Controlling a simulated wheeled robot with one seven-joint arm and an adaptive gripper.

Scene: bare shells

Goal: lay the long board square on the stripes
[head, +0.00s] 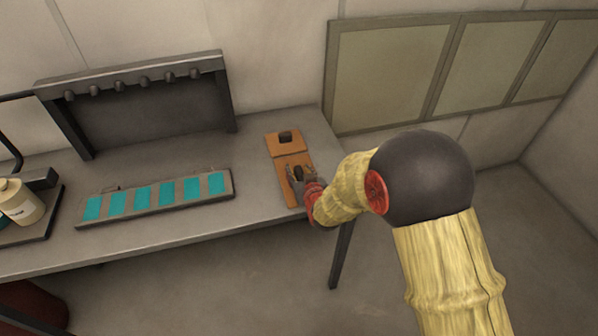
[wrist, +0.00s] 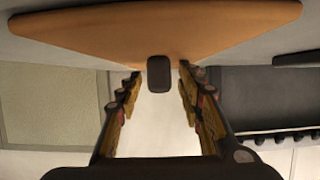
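The long orange board (head: 289,191) lies near the right end of the table, with a dark knob on top. The teal stripes (head: 142,199) are on a low grey panel on the table, left of the boards. My gripper (head: 299,174) is at the long board, partly covering it. In the wrist view the orange board (wrist: 150,35) fills the top and its dark knob (wrist: 159,73) sits between my open fingers, with a small gap showing on each side.
A dark rack (head: 150,100) with several knobs stands at the back of the table. A tray with a cream container (head: 20,202) is at the far left. The table (head: 252,185) is clear between the striped panel and the boards. The table's right edge is close to the boards.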

